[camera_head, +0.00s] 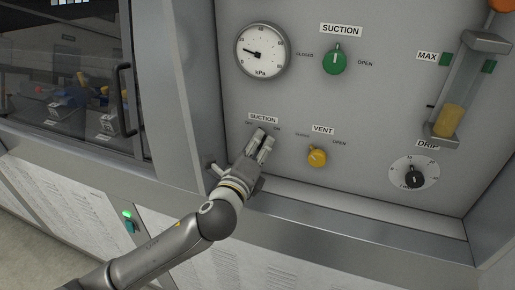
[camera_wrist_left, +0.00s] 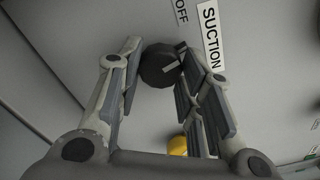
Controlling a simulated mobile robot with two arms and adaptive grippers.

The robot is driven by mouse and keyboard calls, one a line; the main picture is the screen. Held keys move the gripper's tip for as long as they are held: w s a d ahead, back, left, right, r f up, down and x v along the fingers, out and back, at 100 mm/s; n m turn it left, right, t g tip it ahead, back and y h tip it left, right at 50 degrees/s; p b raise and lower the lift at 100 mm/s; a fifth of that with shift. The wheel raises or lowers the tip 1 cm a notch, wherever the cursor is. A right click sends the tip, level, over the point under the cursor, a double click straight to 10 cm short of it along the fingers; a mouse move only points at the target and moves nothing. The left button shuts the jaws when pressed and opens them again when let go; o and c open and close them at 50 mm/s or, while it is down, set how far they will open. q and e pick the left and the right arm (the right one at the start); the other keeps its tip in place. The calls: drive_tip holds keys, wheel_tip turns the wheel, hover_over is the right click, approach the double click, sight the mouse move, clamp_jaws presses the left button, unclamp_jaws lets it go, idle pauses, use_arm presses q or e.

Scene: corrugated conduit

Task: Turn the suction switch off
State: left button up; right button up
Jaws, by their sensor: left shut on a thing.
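The suction switch is a dark round knob (camera_wrist_left: 158,66) on the grey panel, seen in the left wrist view between the fingertips of my left gripper (camera_wrist_left: 160,55). A small light mark shows on its face; I cannot tell its exact setting. The word OFF (camera_wrist_left: 181,12) and a SUCTION label (camera_wrist_left: 212,40) are beside it. In the head view, my left gripper (camera_head: 262,140) is shut on the switch just under the lower SUCTION label (camera_head: 263,118), and its fingers hide the knob. My right gripper is not in view.
A yellow vent knob (camera_head: 317,157) is close to the right of my left gripper. A green suction knob (camera_head: 335,60) and a pressure gauge (camera_head: 262,50) are above. A black drip dial (camera_head: 413,172) is farther right. A metal ledge (camera_head: 340,228) runs below.

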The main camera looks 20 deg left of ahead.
use_arm(q)
drive_tip(key=n, duration=0.5)
drive_tip(key=shift+n, duration=0.7)
drive_tip(key=o, duration=1)
drive_tip(key=shift+o, duration=0.2)
drive_tip(key=s, duration=1.2)
drive_tip(key=shift+a, duration=0.2)
